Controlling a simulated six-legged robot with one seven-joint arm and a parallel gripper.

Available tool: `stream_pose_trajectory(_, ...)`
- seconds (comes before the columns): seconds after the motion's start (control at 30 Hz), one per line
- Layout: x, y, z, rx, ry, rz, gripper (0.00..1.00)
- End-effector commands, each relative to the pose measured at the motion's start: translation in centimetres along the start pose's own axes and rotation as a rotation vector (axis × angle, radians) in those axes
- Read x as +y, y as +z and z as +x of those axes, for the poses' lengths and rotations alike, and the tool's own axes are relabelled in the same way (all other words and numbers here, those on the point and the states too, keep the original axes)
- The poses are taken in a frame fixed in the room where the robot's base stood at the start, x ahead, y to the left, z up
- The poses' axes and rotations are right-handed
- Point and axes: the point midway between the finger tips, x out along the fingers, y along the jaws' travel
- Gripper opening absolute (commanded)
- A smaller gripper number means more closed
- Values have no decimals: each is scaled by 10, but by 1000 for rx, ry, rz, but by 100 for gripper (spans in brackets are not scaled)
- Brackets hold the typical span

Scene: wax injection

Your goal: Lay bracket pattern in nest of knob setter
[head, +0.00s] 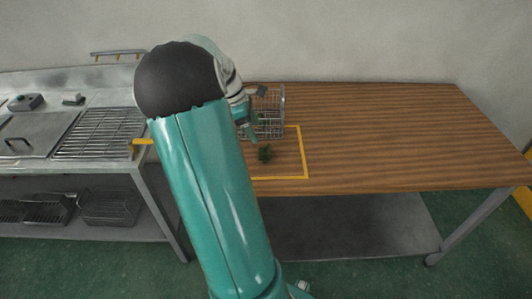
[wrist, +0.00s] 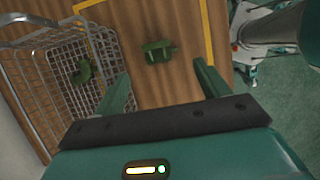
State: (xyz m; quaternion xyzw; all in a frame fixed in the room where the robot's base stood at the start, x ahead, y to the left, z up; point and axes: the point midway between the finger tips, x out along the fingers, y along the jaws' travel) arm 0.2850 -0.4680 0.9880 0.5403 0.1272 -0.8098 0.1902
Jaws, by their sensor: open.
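A small dark green piece (head: 265,153), apparently a bracket pattern, lies on the wooden table inside a yellow outline. It also shows in the wrist view (wrist: 158,51), ahead of my fingers, with short projections. A second green piece (wrist: 82,72) lies inside a wire basket (wrist: 22,62), which shows in the head view too (head: 281,108). My gripper (wrist: 163,84) is open and empty, its two green fingers apart, above the table near the basket. In the head view my gripper (head: 248,122) is partly hidden by my arm. I cannot make out the knob setter and its nest for certain.
The wooden table (head: 400,130) is clear to the right of the yellow outline (head: 304,155). A metal bench at left bears a wire rack (head: 95,133), a lidded panel (head: 35,135) and small grey devices (head: 25,102). Wire baskets (head: 108,207) stand on its lower shelf.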

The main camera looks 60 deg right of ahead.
Motion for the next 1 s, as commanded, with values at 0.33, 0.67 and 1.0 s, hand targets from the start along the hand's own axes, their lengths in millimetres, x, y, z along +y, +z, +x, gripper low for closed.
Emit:
stream_pose_trajectory(0.33,2,2,54,0,0,0,75)
stream_pose_trajectory(0.67,8,1,94,0,-1,2,75)
stream_pose_trajectory(1.0,9,1,107,1,2,2,75)
